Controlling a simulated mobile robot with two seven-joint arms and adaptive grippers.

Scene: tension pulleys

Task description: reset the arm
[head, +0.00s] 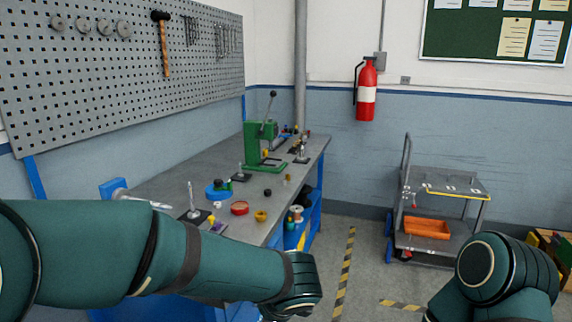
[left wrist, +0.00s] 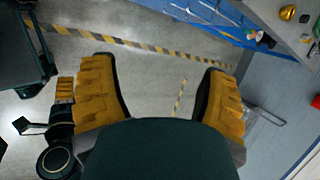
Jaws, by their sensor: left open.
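My left arm (head: 190,255) reaches across the lower left of the head view, in front of the workbench, and its wrist end is at the lower middle. The left gripper's fingers do not show there. In the left wrist view my left gripper (left wrist: 157,70) has its two yellow fingers wide apart, with only grey floor and striped tape seen between them. It holds nothing. My right arm (head: 495,275) shows at the lower right of the head view, folded, with its gripper out of sight.
The workbench (head: 180,178) carries a green lever press (head: 262,150), a red ring-shaped part (head: 239,208), a blue round part (head: 218,188) and other small parts. A grey cart (head: 445,183) with an orange bin (head: 427,228) stands right. Floor between bench and cart is clear.

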